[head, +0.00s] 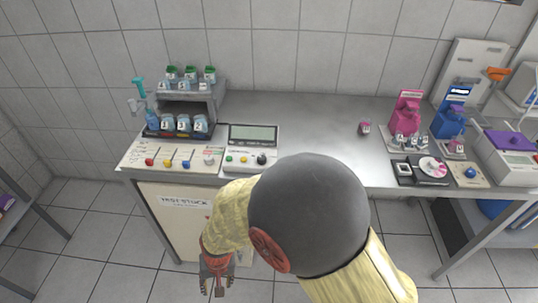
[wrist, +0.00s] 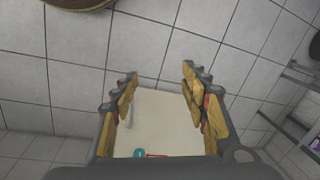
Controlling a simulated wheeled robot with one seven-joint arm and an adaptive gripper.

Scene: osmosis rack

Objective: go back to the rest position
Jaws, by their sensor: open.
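My gripper (head: 217,284) hangs low in front of the cabinet under the metal bench (head: 312,110), at the lower middle of the head view. In the wrist view my gripper (wrist: 160,88) has its two yellow-padded fingers spread well apart, with nothing between them. A pale cream surface (wrist: 165,120) shows behind and between the fingers. A small teal piece and a red piece show at its lower edge, too small to name. My arm's large dark joint covers part of the bench front in the head view.
A shelf (head: 30,215) stands at left. The middle bench top is clear.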

